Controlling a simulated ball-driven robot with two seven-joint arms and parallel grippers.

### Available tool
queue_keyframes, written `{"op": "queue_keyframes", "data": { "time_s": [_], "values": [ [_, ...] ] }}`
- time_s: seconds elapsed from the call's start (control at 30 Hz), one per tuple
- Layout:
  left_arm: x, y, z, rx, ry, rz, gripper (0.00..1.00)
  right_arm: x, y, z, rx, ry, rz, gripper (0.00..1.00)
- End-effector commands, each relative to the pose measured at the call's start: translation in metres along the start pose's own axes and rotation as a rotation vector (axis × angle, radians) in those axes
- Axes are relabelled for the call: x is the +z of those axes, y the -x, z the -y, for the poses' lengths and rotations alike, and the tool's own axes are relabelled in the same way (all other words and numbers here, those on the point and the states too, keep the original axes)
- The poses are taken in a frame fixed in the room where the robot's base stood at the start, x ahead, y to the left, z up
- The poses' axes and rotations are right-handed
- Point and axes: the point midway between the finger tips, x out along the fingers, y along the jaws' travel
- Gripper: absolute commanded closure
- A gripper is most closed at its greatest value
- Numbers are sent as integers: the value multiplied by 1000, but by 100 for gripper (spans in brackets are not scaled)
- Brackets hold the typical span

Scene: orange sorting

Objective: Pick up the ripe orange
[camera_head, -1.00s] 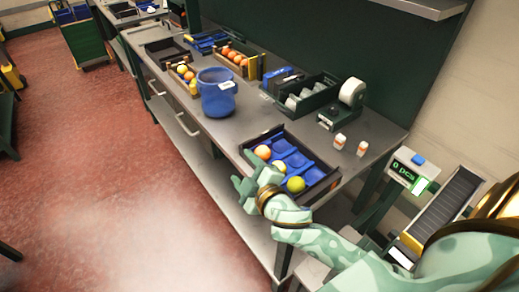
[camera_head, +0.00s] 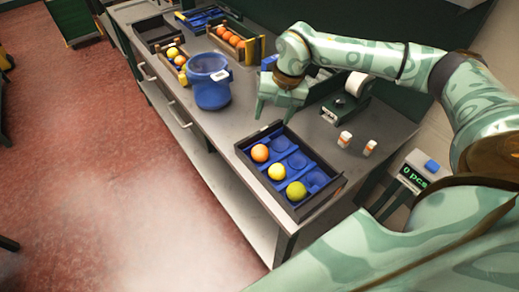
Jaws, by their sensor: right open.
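The ripe orange (camera_head: 260,153) is an orange-coloured fruit in the far-left pocket of the dark tray (camera_head: 246,160) with blue dividers. A yellow fruit (camera_head: 276,171) and a green fruit (camera_head: 296,191) lie in the same row, nearer the front. My right gripper (camera_head: 276,112) is open and appears empty. It is above the bench behind the tray, fingers pointing down, apart from the orange. My left gripper is out of view.
A blue bucket (camera_head: 211,92) stands left of my right gripper. Crates of fruit (camera_head: 234,35) stand behind it. Two small white bottles (camera_head: 344,139) and a label dispenser (camera_head: 345,105) stand right of the tray. My right arm hides part of the bench's back.

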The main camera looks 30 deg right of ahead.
Motion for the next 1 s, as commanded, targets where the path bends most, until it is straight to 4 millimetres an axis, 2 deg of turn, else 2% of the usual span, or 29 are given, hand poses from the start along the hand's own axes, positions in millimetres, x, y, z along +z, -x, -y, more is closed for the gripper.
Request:
{"op": "queue_keyframes", "data": {
  "time_s": [0.1, 0.3, 0.57, 0.8, 1.0],
  "values": [
    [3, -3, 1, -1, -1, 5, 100, -2, -32, 0, -1, 1, -6, 40],
    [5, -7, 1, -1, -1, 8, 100, -2, -77, -1, 1, 3, -5, 40],
    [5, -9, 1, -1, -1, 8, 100, -4, -101, -1, 3, 4, -5, 40],
    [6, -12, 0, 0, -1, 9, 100, -8, -139, 1, 4, 5, -5, 40],
    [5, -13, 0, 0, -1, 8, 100, -8, -146, 1, 4, 5, -4, 40]
  ]
}}
